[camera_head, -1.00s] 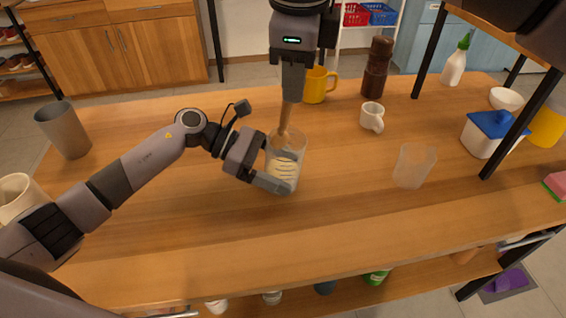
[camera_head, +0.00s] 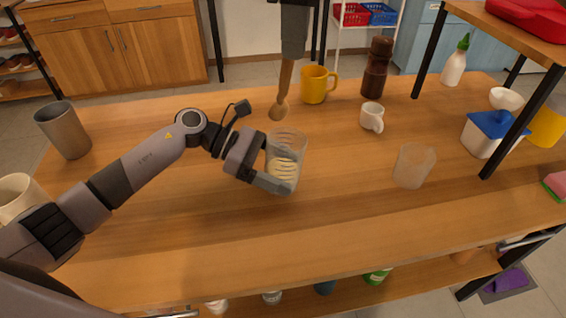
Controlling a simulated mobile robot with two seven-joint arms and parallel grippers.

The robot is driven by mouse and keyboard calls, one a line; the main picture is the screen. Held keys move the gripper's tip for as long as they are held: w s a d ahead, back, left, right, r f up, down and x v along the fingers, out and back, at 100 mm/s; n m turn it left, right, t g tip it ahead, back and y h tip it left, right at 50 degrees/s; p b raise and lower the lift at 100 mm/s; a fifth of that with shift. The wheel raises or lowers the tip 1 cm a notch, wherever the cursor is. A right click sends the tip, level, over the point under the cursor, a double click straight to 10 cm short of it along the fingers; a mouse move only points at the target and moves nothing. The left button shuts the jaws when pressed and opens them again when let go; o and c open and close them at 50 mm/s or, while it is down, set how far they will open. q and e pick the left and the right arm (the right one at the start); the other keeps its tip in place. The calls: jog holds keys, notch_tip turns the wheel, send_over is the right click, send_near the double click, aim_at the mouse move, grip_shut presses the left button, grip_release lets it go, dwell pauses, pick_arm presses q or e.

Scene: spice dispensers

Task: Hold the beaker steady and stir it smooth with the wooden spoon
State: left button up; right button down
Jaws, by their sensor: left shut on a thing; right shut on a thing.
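The clear beaker (camera_head: 287,150) stands upright on the wooden table, with pale yellowish contents low inside it. My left gripper (camera_head: 274,172) is shut around the beaker from its left and front. The wooden spoon (camera_head: 280,108) hangs bowl down above the far side of the beaker, clear of its rim. My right gripper (camera_head: 293,45) comes down from the top of the view and is shut on the spoon's handle. The upper part of the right arm is out of the picture.
An empty clear cup (camera_head: 413,167) stands right. A grey tumbler (camera_head: 64,131) stands at the left. The front of the table is clear.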

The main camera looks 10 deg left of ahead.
pick_arm(q)
jog(key=o, duration=1.1)
jog(key=v, duration=1)
jog(key=shift+a+r, duration=0.2)
jog(key=shift+a, duration=0.15)
jog(key=shift+a+r, duration=0.25)
jog(key=shift+a, duration=0.35)
